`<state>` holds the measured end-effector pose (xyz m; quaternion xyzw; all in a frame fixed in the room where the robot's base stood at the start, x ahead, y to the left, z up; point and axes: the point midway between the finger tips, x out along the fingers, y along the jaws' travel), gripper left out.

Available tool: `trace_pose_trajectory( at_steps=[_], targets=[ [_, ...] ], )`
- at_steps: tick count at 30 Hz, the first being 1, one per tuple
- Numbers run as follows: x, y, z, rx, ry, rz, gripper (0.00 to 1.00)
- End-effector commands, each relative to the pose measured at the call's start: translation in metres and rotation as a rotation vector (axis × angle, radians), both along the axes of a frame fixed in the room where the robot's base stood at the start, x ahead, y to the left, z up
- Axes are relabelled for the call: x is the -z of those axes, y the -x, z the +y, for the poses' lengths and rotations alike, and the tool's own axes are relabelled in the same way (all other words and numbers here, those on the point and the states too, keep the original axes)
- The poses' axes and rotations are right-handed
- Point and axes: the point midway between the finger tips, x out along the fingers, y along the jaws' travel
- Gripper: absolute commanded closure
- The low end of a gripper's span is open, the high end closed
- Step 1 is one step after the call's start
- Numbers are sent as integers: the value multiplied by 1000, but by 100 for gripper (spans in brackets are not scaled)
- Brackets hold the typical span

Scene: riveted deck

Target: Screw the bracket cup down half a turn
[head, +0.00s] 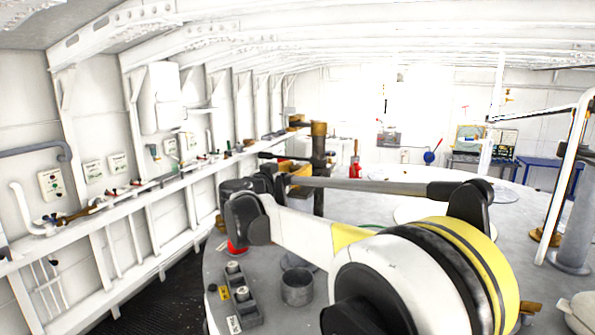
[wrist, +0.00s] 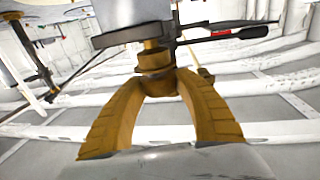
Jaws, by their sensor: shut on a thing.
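In the wrist view the two amber-brown fingers of my gripper (wrist: 160,84) curve in from both sides and meet at their tips. They are shut on the small brass-brown bracket cup (wrist: 154,61), which sits just beyond the tips. A grey block (wrist: 128,14) is right above the cup and hides what is beyond. In the head view my gripper (head: 299,178) is beside a dark brown post (head: 319,198) and partly hidden by my own arm. I cannot make out the cup clearly there.
A black handle with a red mark (wrist: 235,32) reaches out to the right of the cup. In the head view a grey pot (head: 297,286) and a grey block with fittings (head: 240,305) stand on the round grey table. A shelf with fittings (head: 155,183) runs along the left wall.

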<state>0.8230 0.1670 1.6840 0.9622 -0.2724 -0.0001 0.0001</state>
Motion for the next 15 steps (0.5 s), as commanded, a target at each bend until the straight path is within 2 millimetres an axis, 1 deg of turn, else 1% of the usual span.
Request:
trace_pose_trajectory(
  at_steps=[2,3,4,5,15],
  targets=[
    [0,0,0,-1,0,0,94],
    [0,0,0,-1,0,0,51],
    [0,0,0,-1,0,0,42],
    [0,0,0,-1,0,0,39],
    [0,3,2,-2,0,0,39]
  ],
)
